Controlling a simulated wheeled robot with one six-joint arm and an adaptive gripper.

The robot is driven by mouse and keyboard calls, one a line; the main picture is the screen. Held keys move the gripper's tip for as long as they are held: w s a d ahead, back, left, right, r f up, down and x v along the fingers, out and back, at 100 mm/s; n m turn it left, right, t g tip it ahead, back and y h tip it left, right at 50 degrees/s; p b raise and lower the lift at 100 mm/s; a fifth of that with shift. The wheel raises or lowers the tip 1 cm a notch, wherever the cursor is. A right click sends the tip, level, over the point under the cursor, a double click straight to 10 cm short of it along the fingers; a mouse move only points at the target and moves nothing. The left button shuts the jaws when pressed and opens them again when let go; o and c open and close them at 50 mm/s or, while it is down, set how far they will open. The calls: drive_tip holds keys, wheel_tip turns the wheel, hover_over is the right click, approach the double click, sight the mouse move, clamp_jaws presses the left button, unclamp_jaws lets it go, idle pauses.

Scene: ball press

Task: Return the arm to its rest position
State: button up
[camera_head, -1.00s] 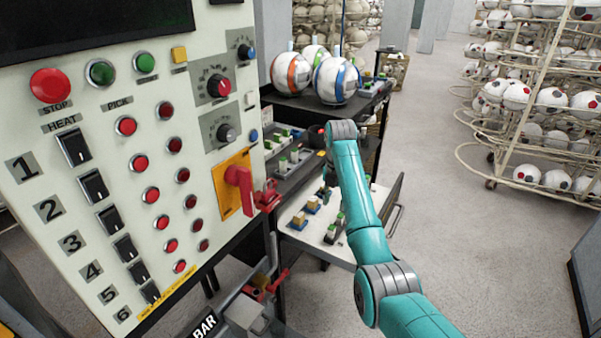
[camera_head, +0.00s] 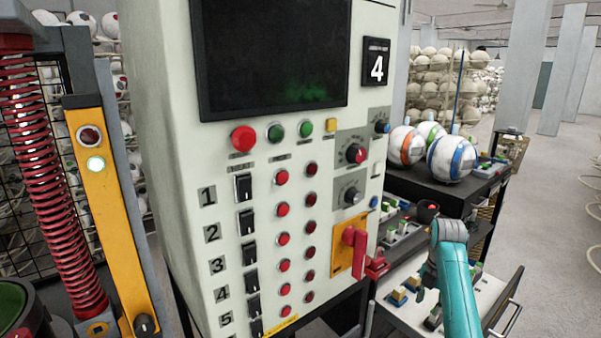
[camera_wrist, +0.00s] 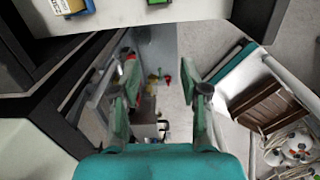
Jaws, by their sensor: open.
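My teal arm (camera_head: 457,285) reaches up from the lower right in the head view, beside the control panel and over the white drawer (camera_head: 483,290). My gripper (camera_wrist: 162,95) is open and empty in the wrist view, with its two fingers well apart and floor and equipment seen between them. In the head view it is small and mostly hidden behind the arm's end.
The control panel (camera_head: 226,170) with a red lever (camera_head: 356,247) stands close left of the arm. A dark cart top (camera_head: 440,199) bears several balls (camera_head: 451,158). A yellow post (camera_head: 112,200) stands far left. Open floor (camera_head: 560,230) lies to the right.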

drive_tip(key=s+a+f+m+t, duration=0.1)
drive_tip(key=s+a+f+m, duration=0.15)
drive_tip(key=f, duration=0.55)
drive_tip(key=s+a+f+m+t, duration=0.1)
drive_tip(key=s+f, duration=0.3)
drive_tip(key=f, duration=0.3)
drive_tip(key=s+a+f+m+t, duration=0.1)
drive_tip(key=s+a+f+m, duration=0.15)
drive_tip(key=f, duration=0.55)
drive_tip(key=s+a+f+m+t, duration=0.2)
drive_tip(key=s+a+f+m, duration=0.15)
drive_tip(key=s, duration=0.55)
drive_tip(key=s+a+f+m+t, duration=0.2)
drive_tip(key=s+f, duration=0.3)
drive_tip(key=s, duration=0.4)
drive_tip(key=s+a+r+m+t, duration=0.2)
drive_tip(key=s+r+m, duration=0.15)
drive_tip(key=s, duration=0.65)
drive_tip(key=s+a+r+m+t, duration=0.2)
drive_tip(key=s+r+m, duration=0.15)
drive_tip(key=s, duration=0.65)
drive_tip(key=s+r+m+t, duration=0.1)
drive_tip(key=s+r+m, duration=0.2)
drive_tip(key=s+r, duration=0.4)
drive_tip(key=s+a+r+m+t, duration=0.1)
drive_tip(key=s+r, duration=0.6)
drive_tip(key=r, duration=0.7)
drive_tip(key=shift+s+a+r+m+t, duration=0.15)
drive_tip(key=shift+a+r+m+t, duration=0.2)
drive_tip(key=shift+m+t, duration=0.6)
